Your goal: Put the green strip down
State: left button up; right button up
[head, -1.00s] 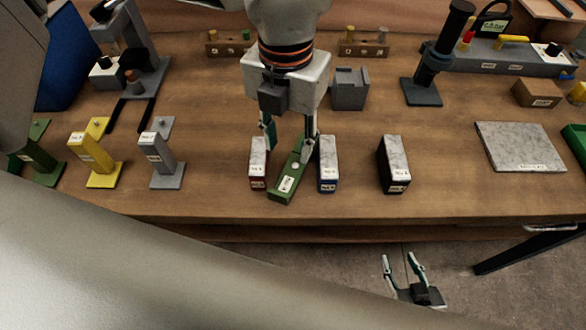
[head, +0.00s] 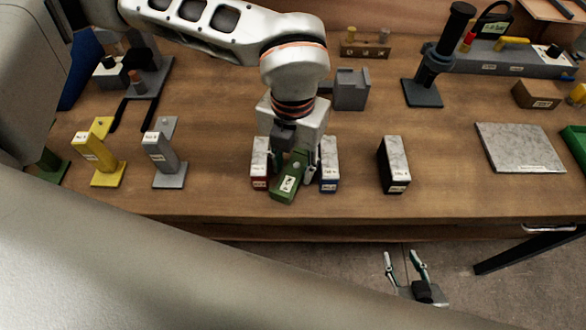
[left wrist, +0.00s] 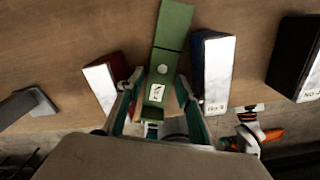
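In the left wrist view the strip (left wrist: 168,45) runs between the two fingers, which stand apart on either side with a small gap at the left one. My right gripper (head: 405,262) is open and empty beyond the table's front edge, above the floor.
A black-sided block (head: 394,165) stands to the right, then a flat marble plate (head: 519,147). Yellow (head: 98,155) and grey (head: 162,155) stands are at the left. A grey holder (head: 351,89) and a dark post (head: 432,65) stand behind. The table is clear between the black-sided block and the plate.

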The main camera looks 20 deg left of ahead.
pick_arm(q)
jog(key=c, duration=1)
jog(key=shift+o, duration=0.2)
jog(key=shift+r, duration=0.15)
